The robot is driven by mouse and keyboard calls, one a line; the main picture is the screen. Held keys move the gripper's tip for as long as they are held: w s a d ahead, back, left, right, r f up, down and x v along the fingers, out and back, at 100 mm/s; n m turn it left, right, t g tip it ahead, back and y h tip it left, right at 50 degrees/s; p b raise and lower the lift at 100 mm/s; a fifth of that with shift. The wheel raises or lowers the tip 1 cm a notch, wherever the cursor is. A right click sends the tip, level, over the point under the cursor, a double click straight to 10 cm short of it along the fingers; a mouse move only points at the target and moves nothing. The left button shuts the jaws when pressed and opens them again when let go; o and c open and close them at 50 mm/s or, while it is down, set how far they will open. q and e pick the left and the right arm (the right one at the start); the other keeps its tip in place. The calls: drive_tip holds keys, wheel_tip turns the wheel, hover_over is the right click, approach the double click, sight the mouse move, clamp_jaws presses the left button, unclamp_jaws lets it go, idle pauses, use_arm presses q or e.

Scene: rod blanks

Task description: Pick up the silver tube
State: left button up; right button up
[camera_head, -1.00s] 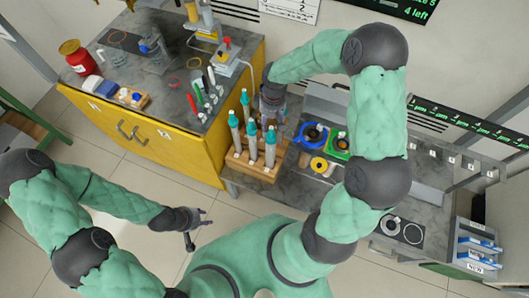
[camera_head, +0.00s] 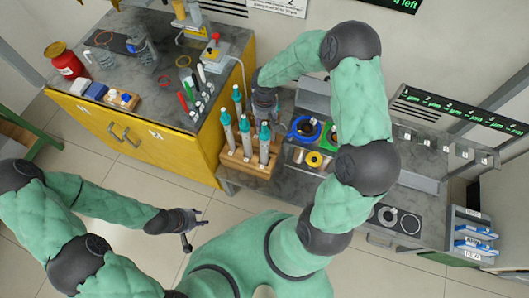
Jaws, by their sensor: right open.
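Several silver-grey tubes with teal tops (camera_head: 245,138) stand upright in a wooden rack (camera_head: 235,163) at the front corner of the counter. I cannot tell which one is meant. My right gripper (camera_head: 263,108) points down at the back of the rack, close behind the tubes. It is open, but its fingertips are partly hidden by the tubes. My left gripper (camera_head: 197,229) is open and empty, low over the floor, in front of the yellow cabinet and well away from the rack.
Thin coloured rods (camera_head: 187,97) stand on the yellow cabinet's (camera_head: 150,142) dark top beside a small press (camera_head: 213,55). Blue trays (camera_head: 475,245) are far right.

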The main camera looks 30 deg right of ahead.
wheel_tip(320, 180, down, 3)
drive_tip(key=shift+f+b, duration=0.2)
drive_tip(key=shift+b, duration=0.1)
drive_tip(key=shift+s, duration=0.1)
clamp_jaws()
drive_tip(key=shift+r, duration=0.1)
